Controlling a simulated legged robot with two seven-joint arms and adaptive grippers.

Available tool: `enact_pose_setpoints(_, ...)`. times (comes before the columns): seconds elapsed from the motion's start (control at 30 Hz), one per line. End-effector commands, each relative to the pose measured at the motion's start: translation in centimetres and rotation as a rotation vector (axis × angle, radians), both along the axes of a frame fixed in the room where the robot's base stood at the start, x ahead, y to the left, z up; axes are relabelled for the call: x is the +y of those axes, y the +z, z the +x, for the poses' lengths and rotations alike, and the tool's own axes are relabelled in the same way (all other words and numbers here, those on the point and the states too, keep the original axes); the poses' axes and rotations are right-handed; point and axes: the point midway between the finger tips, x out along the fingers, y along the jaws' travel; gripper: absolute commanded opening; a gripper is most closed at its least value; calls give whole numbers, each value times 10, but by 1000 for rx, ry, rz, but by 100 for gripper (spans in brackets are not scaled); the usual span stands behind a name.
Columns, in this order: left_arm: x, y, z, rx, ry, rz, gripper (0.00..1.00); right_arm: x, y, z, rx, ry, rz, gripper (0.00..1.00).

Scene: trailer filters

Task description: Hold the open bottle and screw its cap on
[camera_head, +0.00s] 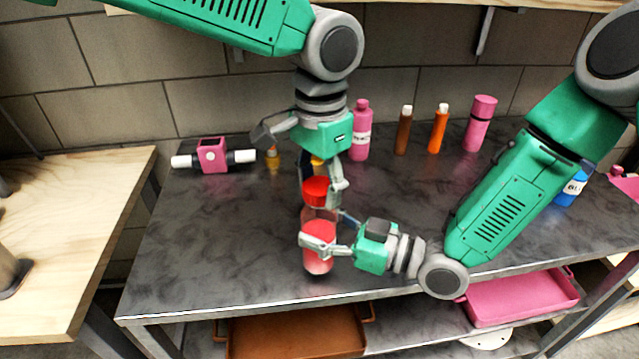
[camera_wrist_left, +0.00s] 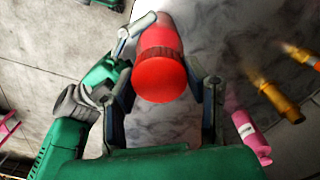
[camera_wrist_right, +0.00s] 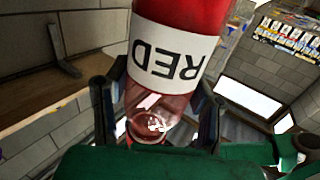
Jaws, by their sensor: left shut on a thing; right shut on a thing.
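The red cap (camera_head: 316,190) is between the fingers of my left gripper (camera_head: 321,195), which is shut on it from above. The cap fills the middle of the left wrist view (camera_wrist_left: 160,75), in line with the bottle behind it. The red see-through bottle (camera_head: 318,264) stands below the cap near the table's front edge. My right gripper (camera_head: 325,238) is shut around its body from the right. The right wrist view shows the bottle's white label (camera_wrist_right: 172,52), reading RED upside down. Whether the cap touches the bottle's mouth cannot be told; the fingers partly hide it.
A pink fixture (camera_head: 212,156) with white and black ends sits at the table's back left. A pink bottle (camera_head: 360,135), brown bottle (camera_head: 403,132), orange bottle (camera_head: 438,130) and pink capped bottle (camera_head: 480,125) stand along the back. The dark table (camera_head: 220,240) is clear at front left.

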Motion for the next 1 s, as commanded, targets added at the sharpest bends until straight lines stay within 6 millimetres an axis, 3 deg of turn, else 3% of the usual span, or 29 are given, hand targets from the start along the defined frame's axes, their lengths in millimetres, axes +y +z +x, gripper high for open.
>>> enact_pose_setpoints(0.2,1,0,1,3,-426,-2,6,1,0,0,-1,1,0,0)
enact_pose_setpoints(0.37,1,0,1,1,-466,-2,6,1,1,0,-2,2,1,0)
enact_pose_setpoints(0.4,1,0,1,1,-465,-1,44,1,1,0,-2,2,1,0)
enact_pose_setpoints(0.47,1,0,1,1,-465,-1,61,1,0,0,-2,2,1,0)
enact_pose_setpoints(0.8,0,1,1,1,-464,-2,61,0,0,0,-1,1,2,0)
enact_pose_setpoints(1.0,0,22,1,-2,-462,-1,61,0,0,0,-1,0,2,0)
